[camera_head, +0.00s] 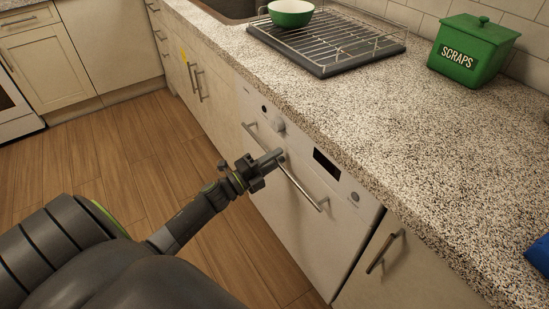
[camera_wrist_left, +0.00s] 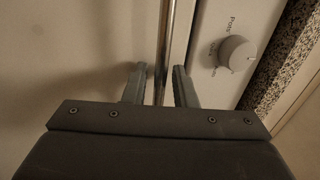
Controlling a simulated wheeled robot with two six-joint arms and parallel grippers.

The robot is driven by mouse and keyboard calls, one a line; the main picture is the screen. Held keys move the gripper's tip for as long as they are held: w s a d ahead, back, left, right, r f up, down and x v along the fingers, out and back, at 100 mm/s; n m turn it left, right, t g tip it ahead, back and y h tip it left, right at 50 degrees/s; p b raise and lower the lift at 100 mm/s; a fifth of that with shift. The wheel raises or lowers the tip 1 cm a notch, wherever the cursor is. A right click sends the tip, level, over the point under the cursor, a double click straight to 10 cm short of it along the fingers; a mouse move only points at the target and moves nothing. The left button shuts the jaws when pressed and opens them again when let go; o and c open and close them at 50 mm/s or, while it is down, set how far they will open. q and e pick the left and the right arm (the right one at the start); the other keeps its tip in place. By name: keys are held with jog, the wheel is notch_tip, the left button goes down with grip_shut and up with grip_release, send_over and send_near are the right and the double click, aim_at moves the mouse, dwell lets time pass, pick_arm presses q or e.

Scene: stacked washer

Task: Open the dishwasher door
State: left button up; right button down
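The white dishwasher (camera_head: 300,219) stands under the granite counter, its door upright and closed. A long metal bar handle (camera_head: 305,190) crosses the upper part of the door. My left gripper (camera_head: 273,160) is at the middle of the handle in the head view. In the left wrist view the gripper (camera_wrist_left: 158,85) has its two fingers apart, one on each side of the handle (camera_wrist_left: 170,45). A gap shows between the bar and each finger. A round dial (camera_wrist_left: 237,53) is to the right of the fingers. My right gripper is in neither view.
The counter (camera_head: 420,140) overhangs just above the door. It holds a drying rack (camera_head: 325,45) with a green bowl (camera_head: 291,12) and a green scraps bin (camera_head: 470,55). Cabinets with bar handles flank the dishwasher. The wooden floor (camera_head: 130,150) in front is clear.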

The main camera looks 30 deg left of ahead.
pick_arm(q)
jog(key=shift+c, duration=0.3)
grip_shut()
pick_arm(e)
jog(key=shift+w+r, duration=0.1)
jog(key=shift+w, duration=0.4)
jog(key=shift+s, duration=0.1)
